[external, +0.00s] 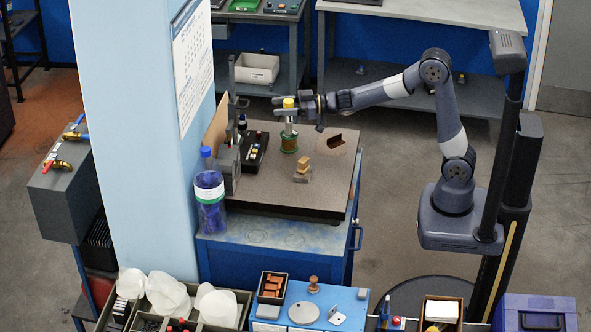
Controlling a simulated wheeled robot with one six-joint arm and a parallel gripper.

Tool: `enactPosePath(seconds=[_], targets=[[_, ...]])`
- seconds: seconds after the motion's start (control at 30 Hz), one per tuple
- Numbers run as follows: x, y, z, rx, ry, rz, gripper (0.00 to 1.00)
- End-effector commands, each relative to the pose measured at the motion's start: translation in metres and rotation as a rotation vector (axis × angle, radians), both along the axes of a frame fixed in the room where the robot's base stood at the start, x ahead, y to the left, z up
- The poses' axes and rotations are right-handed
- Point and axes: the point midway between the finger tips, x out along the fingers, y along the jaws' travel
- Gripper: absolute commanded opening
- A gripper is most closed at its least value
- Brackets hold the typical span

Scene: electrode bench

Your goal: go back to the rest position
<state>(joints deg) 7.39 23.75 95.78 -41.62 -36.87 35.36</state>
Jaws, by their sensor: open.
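My arm reaches left from its column over the blue cabinet's grey-brown top (325,195). My gripper (284,106) is open at the yellow top of an upright electrode-like piece (289,103). Its fingers appear to be on either side of the piece; whether they touch it I cannot tell. The join between piece and holder is too small to make out.
A black control box (254,151) and a grey stand (229,165) are left of the holder. A small block with a tan top (303,168) and a brown slot (336,141) lie to the right. A pale blue pillar (140,130) rises at left.

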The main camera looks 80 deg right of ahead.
Motion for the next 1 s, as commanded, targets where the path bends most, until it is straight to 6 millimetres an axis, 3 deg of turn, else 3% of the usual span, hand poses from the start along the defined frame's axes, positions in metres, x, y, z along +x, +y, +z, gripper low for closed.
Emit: enactPosePath(seconds=[0.03, 0.47, 1.0], targets=[[-0.001, 0.0, 0.019, -0.001, -0.012, 0.0, 0.52], [-0.002, -0.001, 0.107, -0.002, -0.009, -0.001, 0.52], [-0.047, 0.099, 0.088, 0.008, -0.032, 0.107, 0.52]])
